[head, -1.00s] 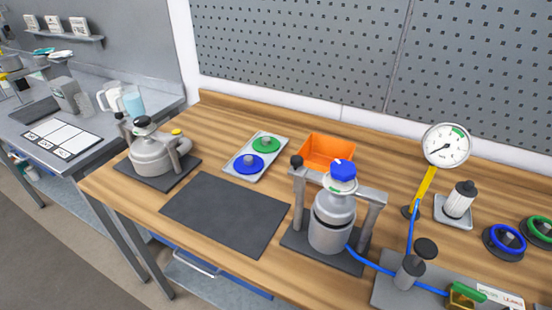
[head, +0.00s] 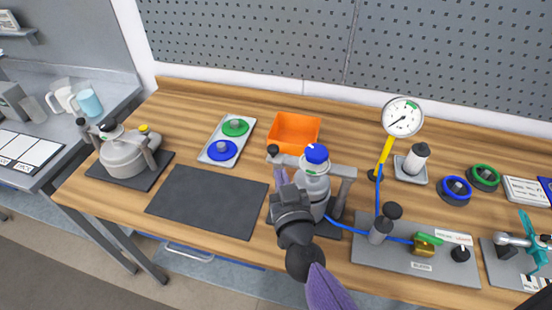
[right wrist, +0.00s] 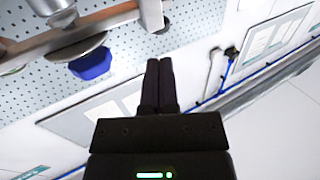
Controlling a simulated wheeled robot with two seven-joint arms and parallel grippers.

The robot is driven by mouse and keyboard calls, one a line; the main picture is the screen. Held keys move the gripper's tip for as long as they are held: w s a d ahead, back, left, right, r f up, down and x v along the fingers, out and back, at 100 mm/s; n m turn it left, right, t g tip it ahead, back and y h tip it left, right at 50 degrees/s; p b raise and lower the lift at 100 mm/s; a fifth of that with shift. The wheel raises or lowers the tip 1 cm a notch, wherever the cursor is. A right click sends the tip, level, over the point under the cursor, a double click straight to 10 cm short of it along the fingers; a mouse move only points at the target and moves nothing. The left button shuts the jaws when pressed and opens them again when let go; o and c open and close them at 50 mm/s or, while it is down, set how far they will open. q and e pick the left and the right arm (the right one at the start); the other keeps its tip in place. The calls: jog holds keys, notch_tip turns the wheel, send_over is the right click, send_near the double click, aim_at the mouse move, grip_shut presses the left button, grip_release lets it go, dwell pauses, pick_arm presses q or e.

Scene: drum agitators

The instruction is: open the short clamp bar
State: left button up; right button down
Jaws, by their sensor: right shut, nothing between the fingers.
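A grey clamp bar (head: 340,169) spans the silver vessel (head: 316,188) at the middle of the bench. It has a black ball knob (head: 273,150) at its left end and a blue knob (head: 317,153) over the vessel. My right gripper (head: 279,172) is shut and empty just below the ball knob, in front of the left end of the bar. Contact cannot be told. In the right wrist view, the shut fingers (right wrist: 160,85) show beside the bar (right wrist: 95,28) and blue knob (right wrist: 90,64). My gripper and arm hide part of the vessel and its left support. My left gripper is not seen.
A wider vessel (head: 122,158) with its own bar stands at the left. A dark mat (head: 208,202) lies bare between them. An orange bin (head: 295,133) is behind. A blue hose (head: 346,227) runs right to a valve plate (head: 400,262) beside the gauge (head: 403,117).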

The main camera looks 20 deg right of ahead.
aim_at(280, 155)
jog(key=w, duration=0.4)
jog(key=shift+w+d+b, duration=0.15)
jog(key=shift+d+b, duration=0.1)
jog(key=shift+b, duration=0.05)
jog(key=shift+w, duration=0.4)
jog(key=w+m+h, duration=0.1)
jog(key=w+d+m+h, duration=0.1)
jog(key=h, duration=0.1)
jog(key=w+d+m+g+h, duration=0.1)
jog(key=shift+w+h, duration=0.3)
jog(key=shift+w, duration=0.05)
jog(key=shift+s, duration=0.1)
